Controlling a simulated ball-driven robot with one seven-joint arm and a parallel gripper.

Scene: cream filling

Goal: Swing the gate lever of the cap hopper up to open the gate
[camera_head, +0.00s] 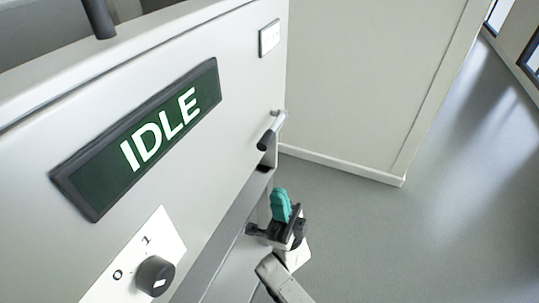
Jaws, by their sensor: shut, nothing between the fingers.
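A short lever with a dark grip (267,139) sticks out from the right end of the pale machine front. I take it to be the gate lever. Its light metal end is at the upper right and its dark grip slants down to the left. My gripper (281,205) shows teal fingers pointing up, shut and empty. It is below the lever in the picture, with a visible gap between them. The gate itself cannot be made out.
The pale machine panel (225,135) fills the left, with a green IDLE display (145,140) and a black 0/1 knob (155,275). A small white plate (269,38) sits near its top right. A beige wall (375,80) stands behind. Grey floor (430,235) is clear to the right.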

